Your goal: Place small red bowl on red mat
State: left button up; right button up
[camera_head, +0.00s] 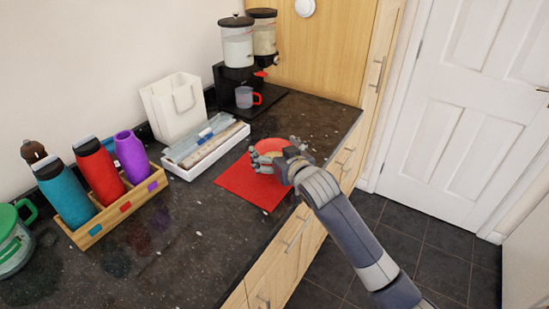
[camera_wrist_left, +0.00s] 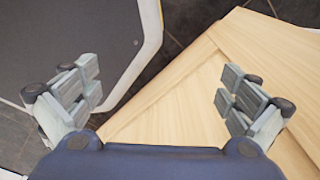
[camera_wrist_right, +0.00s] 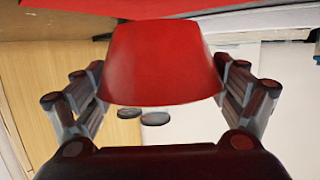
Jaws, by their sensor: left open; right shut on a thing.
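The small red bowl (camera_head: 267,146) is held by my right gripper (camera_head: 266,158) at the back part of the red mat (camera_head: 247,189), which lies flat on the dark counter. In the right wrist view the bowl (camera_wrist_right: 162,65) sits between the fingers, and the mat (camera_wrist_right: 160,8) shows as a red strip along the top edge. I cannot tell whether the bowl touches the mat. The gripper and hand hide part of the bowl and mat in the head view. My left gripper (camera_wrist_left: 158,95) is open and empty in front of light wooden cabinet fronts.
A white tray (camera_head: 210,160) with long boxes lies left of the mat. A wooden crate (camera_head: 97,233) with bottles stands at left. The front counter area is clear.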

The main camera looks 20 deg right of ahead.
aim_at(270, 154)
jog(key=shift+w+d, duration=0.1)
jog(key=shift+w, duration=0.1)
notch_tip(270, 154, down, 3)
jog(key=shift+f+p, duration=0.1)
jog(key=shift+p, duration=0.2)
jog(key=shift+f, duration=0.15)
jog(key=shift+f, duration=0.2)
jog(key=o, duration=1.1)
jog(key=shift+s, duration=0.1)
jog(key=shift+r, duration=0.15)
jog(key=b+v, duration=0.1)
jog(key=v, duration=1.1)
